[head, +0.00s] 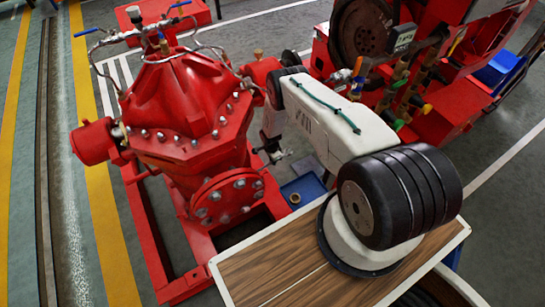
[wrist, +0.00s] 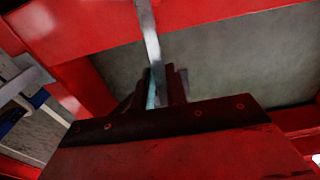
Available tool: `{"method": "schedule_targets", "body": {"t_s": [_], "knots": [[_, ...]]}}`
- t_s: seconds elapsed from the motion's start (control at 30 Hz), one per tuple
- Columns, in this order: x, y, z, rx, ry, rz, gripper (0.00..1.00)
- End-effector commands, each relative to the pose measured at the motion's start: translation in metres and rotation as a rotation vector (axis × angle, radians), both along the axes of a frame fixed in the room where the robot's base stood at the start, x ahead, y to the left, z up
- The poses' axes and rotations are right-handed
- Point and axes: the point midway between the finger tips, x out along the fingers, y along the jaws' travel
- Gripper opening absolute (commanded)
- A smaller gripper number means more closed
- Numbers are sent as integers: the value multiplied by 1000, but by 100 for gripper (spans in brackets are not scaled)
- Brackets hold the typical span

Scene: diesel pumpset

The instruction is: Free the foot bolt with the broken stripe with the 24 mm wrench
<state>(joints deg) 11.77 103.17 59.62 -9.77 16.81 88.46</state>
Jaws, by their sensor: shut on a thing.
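My gripper (wrist: 161,88) is shut on a long silver wrench (wrist: 148,30) in the wrist view. The wrench's shaft runs up from between the dark fingers and across a red frame rail. Its far end is cut off at the top of the picture. In the head view my gripper (head: 274,151) is small, low beside the right side of the red pump (head: 185,110). The foot bolts and the broken stripe cannot be made out in either view, nor can I tell whether the wrench touches a bolt.
The red base frame (wrist: 100,35) crosses the wrist view, with grey floor in its opening. In the head view a blue tray (head: 305,187) holds a small round thing. The red engine (head: 440,75) stands at the upper right. A wooden-topped surface (head: 285,275) lies at the front.

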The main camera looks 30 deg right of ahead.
Motion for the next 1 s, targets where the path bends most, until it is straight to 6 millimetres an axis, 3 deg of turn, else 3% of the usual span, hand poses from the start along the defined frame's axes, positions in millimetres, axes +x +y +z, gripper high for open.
{"method": "schedule_targets", "body": {"t_s": [0.7,1.0], "knots": [[-82,24,2,0,2,-534,0],[-104,42,2,0,2,-719,0]]}}
